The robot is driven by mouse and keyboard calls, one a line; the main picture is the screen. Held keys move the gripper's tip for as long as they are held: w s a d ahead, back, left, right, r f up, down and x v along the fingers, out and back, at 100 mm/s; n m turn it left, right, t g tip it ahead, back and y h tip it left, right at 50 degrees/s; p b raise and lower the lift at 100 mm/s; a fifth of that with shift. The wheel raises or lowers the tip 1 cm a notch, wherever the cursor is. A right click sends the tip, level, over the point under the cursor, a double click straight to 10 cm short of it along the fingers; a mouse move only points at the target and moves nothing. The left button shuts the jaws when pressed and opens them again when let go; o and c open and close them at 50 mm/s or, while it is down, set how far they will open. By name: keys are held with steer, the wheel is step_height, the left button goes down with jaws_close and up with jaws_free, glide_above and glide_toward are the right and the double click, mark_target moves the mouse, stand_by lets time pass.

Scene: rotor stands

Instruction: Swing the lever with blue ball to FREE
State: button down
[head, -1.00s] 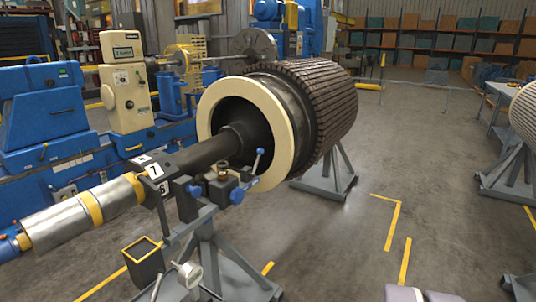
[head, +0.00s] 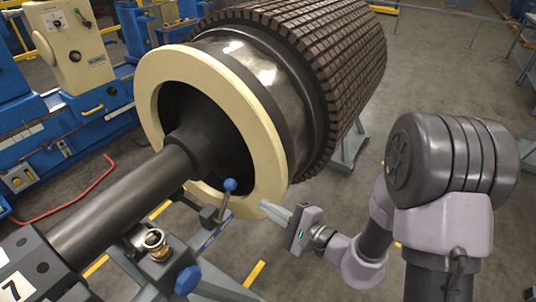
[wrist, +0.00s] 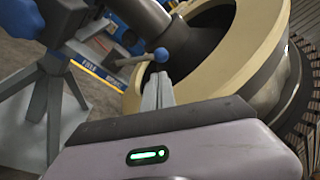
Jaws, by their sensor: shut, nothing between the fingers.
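The lever's blue ball (head: 230,185) tops a short rod that rises from a dark block on the stand, beside the rotor shaft. In the wrist view the blue ball (wrist: 161,55) shows just beyond my fingertips, with its rod running left. My gripper (head: 265,205) is shut and empty, to the right of the ball in the head view and apart from it. In the wrist view my gripper (wrist: 158,80) points towards the ball. A blue label plate (wrist: 86,62) with lettering that seems to read FREE lies left of the lever.
The rotor's cream ring (head: 150,75) stands close behind the lever and my fingers. The dark shaft (head: 120,205) runs to the lower left. A blue knob (head: 187,280) and a brass fitting (head: 155,240) sit on the stand nearby. Open floor lies to the right.

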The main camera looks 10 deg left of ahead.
mark_target(225, 202)
steer(key=w+d+b+x, duration=0.1)
steer(key=x, duration=0.9)
steer(key=shift+w+f+m, duration=0.3)
steer(key=shift+a+t, duration=0.15)
steer(key=shift+t, duration=0.25)
